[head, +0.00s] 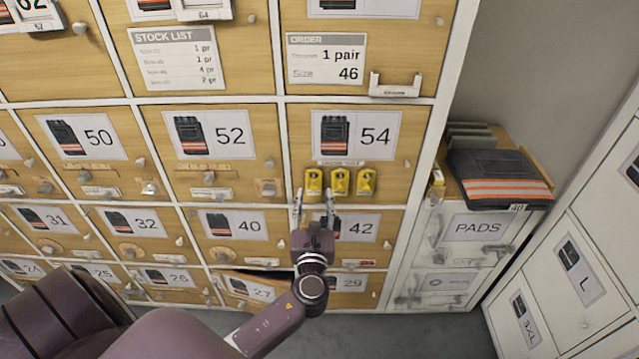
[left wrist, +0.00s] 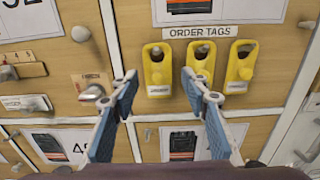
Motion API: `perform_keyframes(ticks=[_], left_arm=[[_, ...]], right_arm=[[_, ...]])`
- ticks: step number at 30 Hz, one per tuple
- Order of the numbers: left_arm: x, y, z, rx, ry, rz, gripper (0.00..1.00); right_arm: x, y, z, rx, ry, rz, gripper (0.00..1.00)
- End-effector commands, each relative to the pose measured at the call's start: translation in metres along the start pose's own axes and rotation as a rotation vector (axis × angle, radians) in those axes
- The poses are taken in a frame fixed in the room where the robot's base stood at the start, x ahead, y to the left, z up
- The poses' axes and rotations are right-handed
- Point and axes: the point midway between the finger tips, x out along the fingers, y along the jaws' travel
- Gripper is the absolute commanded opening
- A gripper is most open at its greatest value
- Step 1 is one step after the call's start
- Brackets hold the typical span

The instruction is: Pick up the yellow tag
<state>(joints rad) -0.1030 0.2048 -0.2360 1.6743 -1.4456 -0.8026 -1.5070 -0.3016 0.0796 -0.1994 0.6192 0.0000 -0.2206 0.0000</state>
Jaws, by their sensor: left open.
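Three yellow tags hang side by side on pegs on the wooden door marked 54, under a small label reading ORDER TAGS (left wrist: 203,32). They are the left tag (head: 313,181), the middle tag (head: 340,182) and the right tag (head: 365,182). In the left wrist view, the left tag (left wrist: 157,76), middle tag (left wrist: 202,60) and right tag (left wrist: 241,62) show clearly. My left gripper (head: 313,201) is open and empty, just below and in front of the left tag. In the left wrist view its fingertips (left wrist: 158,82) appear either side of that tag. My right gripper is out of view.
Locker doors with number cards, knobs and small labels surround the tags. The door marked 27 (head: 246,289) stands slightly ajar. At right, folded dark workwear with orange stripes (head: 507,190) lies on the white PADS cabinet (head: 478,229). White lockers stand at far right.

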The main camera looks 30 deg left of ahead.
Motion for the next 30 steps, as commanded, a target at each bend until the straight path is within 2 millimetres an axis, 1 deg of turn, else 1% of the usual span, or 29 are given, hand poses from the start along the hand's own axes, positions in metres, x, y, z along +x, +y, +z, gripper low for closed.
perform_keyframes(ticks=[6, 9, 11, 19, 24, 25, 30], left_arm=[[0.033, 0.004, 0.004, 0.0, 0.0, 0.002, 0.42], [0.045, 0.004, 0.001, -0.001, 0.002, 0.001, 0.42], [0.05, 0.003, 0.001, -0.002, 0.002, 0.001, 0.42], [0.052, 0.004, 0.0, -0.002, 0.004, 0.0, 0.41], [0.051, 0.004, 0.0, -0.002, 0.004, 0.0, 0.22], [0.051, 0.004, 0.0, -0.002, 0.004, 0.0, 0.2], [0.051, 0.004, 0.0, -0.002, 0.004, 0.0, 0.2]], right_arm=[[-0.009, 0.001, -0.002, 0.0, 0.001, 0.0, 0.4], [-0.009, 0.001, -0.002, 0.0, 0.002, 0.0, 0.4], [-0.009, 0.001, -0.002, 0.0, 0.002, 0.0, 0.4], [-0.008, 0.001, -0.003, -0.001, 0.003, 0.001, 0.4], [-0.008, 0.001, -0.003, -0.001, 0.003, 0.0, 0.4], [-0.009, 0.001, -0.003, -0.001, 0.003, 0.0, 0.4], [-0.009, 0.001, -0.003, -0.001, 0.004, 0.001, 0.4]])
